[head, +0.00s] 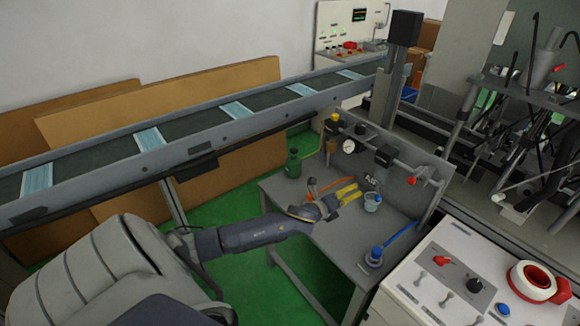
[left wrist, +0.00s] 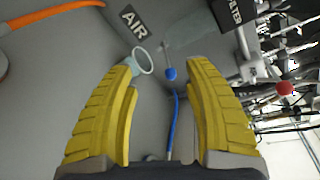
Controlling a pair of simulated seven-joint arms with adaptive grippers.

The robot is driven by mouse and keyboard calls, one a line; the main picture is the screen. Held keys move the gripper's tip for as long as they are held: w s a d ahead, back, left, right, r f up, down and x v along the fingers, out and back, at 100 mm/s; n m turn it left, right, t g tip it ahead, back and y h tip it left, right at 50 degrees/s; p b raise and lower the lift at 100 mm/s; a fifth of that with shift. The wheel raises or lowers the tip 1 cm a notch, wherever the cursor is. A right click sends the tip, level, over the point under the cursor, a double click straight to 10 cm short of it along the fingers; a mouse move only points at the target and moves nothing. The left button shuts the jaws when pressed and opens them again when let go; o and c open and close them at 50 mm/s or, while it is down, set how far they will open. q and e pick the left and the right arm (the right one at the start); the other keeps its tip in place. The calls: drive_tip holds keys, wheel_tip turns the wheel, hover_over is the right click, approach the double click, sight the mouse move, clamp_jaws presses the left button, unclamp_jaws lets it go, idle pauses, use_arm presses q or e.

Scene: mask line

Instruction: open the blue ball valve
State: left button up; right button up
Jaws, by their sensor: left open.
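My left gripper (head: 347,193) reaches over the grey bench with its yellow fingers apart and nothing between them. In the left wrist view its open fingers (left wrist: 165,100) frame a small blue ball knob (left wrist: 170,73) on a thin stem, which lies beyond the fingertips and is not touched. A blue hose (left wrist: 175,120) runs below the knob. In the head view a blue-topped fitting (head: 376,253) with a blue hose stands near the bench's front; I cannot tell whether it is the same part. A pale ring-topped cup (head: 371,203) sits just right of the fingers.
An AIR label (head: 371,180) is behind the cup. A pipe with a gauge (head: 350,146), a black box (head: 385,155) and a red knob (head: 411,181) runs along the bench's back. A green bottle (head: 293,163) stands left. A white control panel (head: 470,280) is at lower right.

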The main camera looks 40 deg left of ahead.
use_arm(q)
drive_tip(key=s+a+n+y, duration=0.1)
drive_tip(key=a+n+y, duration=0.2)
drive_tip(key=a, duration=0.5)
drive_tip(key=s+a+n+g+y, duration=0.1)
drive_tip(key=a+n+y, duration=0.2)
drive_tip(key=a, duration=0.5)
drive_tip(key=s+a+f+n+y, duration=0.1)
drive_tip(key=a+n+y, duration=0.2)
drive_tip(key=a, duration=0.6)
drive_tip(key=shift+s+n+g+y, duration=0.4)
drive_tip(key=shift+n, duration=0.1)
